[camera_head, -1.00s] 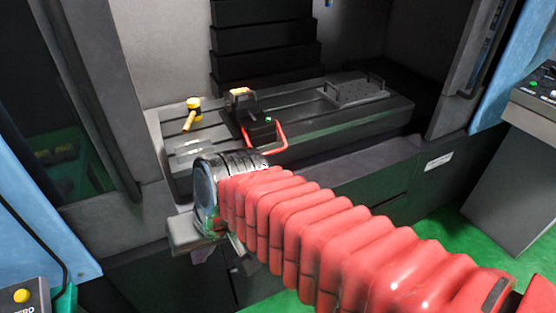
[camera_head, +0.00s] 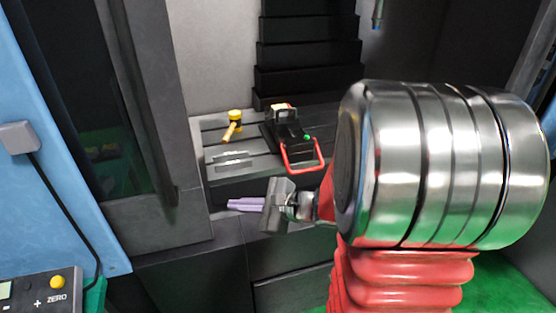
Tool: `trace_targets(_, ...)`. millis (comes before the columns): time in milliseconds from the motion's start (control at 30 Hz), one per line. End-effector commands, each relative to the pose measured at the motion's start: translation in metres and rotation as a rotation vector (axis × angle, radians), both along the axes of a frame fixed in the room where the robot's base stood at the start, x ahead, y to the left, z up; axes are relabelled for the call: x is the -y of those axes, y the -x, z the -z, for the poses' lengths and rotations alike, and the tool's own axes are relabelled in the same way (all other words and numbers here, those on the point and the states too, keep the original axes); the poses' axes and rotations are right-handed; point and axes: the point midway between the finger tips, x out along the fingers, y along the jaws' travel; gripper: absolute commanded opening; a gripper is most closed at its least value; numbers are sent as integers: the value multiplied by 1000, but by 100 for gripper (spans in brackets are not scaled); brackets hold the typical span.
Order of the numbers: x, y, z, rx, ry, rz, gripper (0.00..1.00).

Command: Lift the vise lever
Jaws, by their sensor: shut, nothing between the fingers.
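The vise (camera_head: 287,124) is a dark block on the grey slotted machine table (camera_head: 213,136), right of the yellow hammer. Its lever (camera_head: 321,150) is a red U-shaped bar that hangs over the table's front edge, low and tilted downward. My gripper (camera_head: 232,204) has light purple fingers on a grey body and points left, in front of the table and to the lower left of the lever. It is shut and empty, and apart from the vise and lever. My arm's large metal joint hides the right part of the table.
A yellow mallet (camera_head: 233,122) lies on the table left of the vise, behind flat metal plates (camera_head: 233,161). The dark door frame (camera_head: 150,120) and blue panel (camera_head: 60,130) bound the left. A control box (camera_head: 45,292) is at lower left.

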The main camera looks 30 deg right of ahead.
Motion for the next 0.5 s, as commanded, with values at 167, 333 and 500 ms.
trace_targets(167,83,-14,24,-4,-201,309,0)
trace_targets(333,169,-6,55,8,-369,616,0)
trace_targets(500,239,18,87,27,-489,872,0)
